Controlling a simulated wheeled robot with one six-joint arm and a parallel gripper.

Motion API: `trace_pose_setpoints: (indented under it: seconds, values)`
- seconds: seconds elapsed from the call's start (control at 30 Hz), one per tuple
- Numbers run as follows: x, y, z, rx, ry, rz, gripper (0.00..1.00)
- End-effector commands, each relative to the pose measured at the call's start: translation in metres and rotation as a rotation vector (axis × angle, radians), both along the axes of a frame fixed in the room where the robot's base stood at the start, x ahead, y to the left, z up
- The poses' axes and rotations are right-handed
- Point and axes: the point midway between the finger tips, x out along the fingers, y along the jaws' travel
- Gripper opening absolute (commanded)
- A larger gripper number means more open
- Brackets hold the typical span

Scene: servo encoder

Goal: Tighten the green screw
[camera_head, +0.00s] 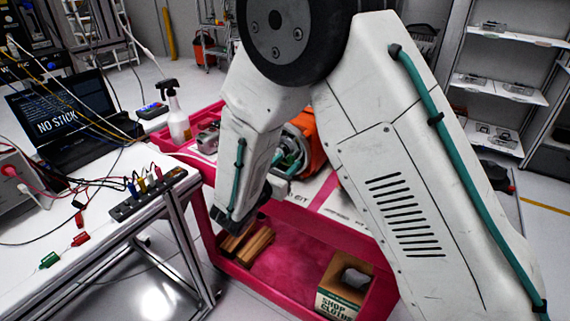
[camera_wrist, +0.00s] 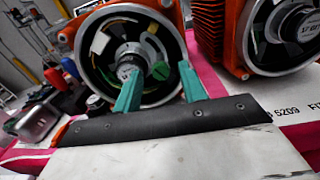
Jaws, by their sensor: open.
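In the wrist view, an orange servo motor stands ahead with its round open end (camera_wrist: 100,50) facing me. A grey and black encoder hub sits in its middle. A small green piece (camera_wrist: 151,47), which looks like the green screw, shows on the hub's right side; its seating cannot be made out. My gripper (camera_wrist: 160,72) is open, its two green fingers apart and pointing at the lower part of the motor's opening. Nothing shows between the fingertips except the motor behind them.
A second orange motor (camera_wrist: 213,35) stands close on the right in the wrist view. The pink cart (camera_head: 212,225) carries a spray bottle (camera_head: 175,115) on top and a cardboard box (camera_head: 343,285) below. A white bench with a laptop (camera_head: 65,115) stands left.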

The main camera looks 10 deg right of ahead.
Motion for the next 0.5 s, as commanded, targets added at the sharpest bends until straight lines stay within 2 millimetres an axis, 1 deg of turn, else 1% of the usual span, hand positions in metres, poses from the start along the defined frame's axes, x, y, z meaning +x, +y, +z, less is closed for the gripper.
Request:
trace_pose_setpoints:
  seconds: [0.1, 0.3, 0.33, 0.37, 0.4, 0.47, 0.5]
  values:
    - [0.0033, -0.0029, 0.0000, 0.000, 0.000, 0.001, 0.41]
    - [0.0034, -0.0028, 0.0000, 0.000, 0.000, 0.001, 0.41]
    - [0.0034, -0.0028, 0.0000, 0.000, 0.000, 0.001, 0.36]
    - [0.0033, -0.0028, 0.0000, 0.000, 0.000, 0.001, 0.28]
    - [0.0032, -0.0027, 0.0000, 0.000, 0.000, 0.001, 0.16]
    - [0.0032, -0.0025, 0.0000, 0.000, 0.000, 0.001, 0.00]
    - [0.0032, -0.0025, 0.0000, 0.000, 0.000, 0.001, 0.00]
